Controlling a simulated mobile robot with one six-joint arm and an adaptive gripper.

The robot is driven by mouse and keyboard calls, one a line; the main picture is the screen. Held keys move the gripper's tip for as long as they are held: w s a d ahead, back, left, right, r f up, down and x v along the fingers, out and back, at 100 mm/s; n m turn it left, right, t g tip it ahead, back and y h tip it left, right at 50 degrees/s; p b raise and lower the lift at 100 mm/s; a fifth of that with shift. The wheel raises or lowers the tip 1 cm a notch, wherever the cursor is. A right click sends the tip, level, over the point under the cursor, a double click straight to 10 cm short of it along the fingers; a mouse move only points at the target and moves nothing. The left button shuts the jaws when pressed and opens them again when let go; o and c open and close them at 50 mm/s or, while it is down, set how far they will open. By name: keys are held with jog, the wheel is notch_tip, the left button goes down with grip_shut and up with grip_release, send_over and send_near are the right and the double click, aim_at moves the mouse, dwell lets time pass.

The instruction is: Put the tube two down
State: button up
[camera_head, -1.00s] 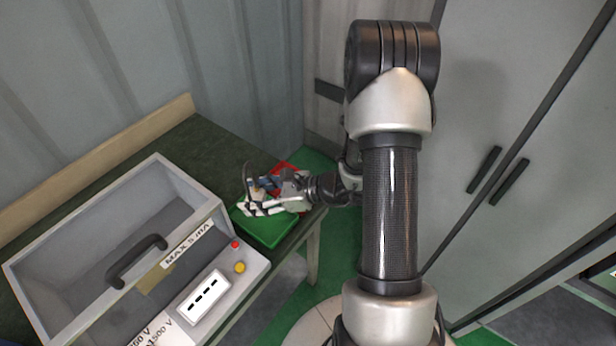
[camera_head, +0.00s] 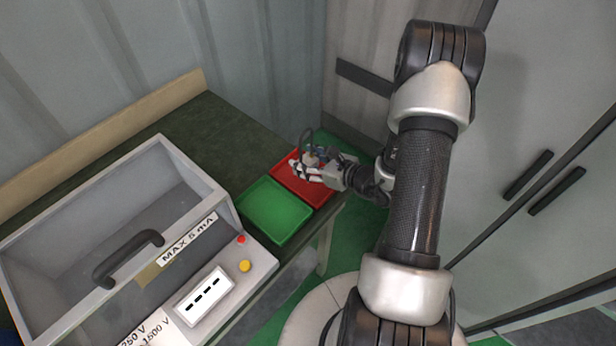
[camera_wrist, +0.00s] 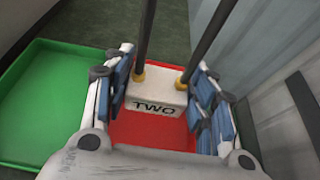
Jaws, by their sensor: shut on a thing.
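Tube two is a pale block labelled "TWO" (camera_wrist: 155,100) with two dark rods and brass-coloured collars, seen in the wrist view. My gripper (camera_wrist: 158,108) is shut on it, with blue finger pads on both sides of the block. In the head view my gripper (camera_head: 308,170) is over the red tray (camera_head: 325,198), and the block is mostly hidden by the fingers. The red tray also shows below the block in the wrist view (camera_wrist: 150,135). I cannot tell whether the block touches the tray.
An empty green tray (camera_head: 274,212) lies beside the red tray on the dark table (camera_head: 220,130). A grey test box (camera_head: 130,230) with a handle, buttons and a "MAX 5 mA" label stands at the left. Walls rise behind the table.

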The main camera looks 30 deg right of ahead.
jog(key=shift+f+b, duration=0.8)
jog(key=shift+f, duration=2.05)
jog(key=shift+f, duration=0.1)
jog(key=o, duration=1.1)
jog(key=shift+o, duration=0.2)
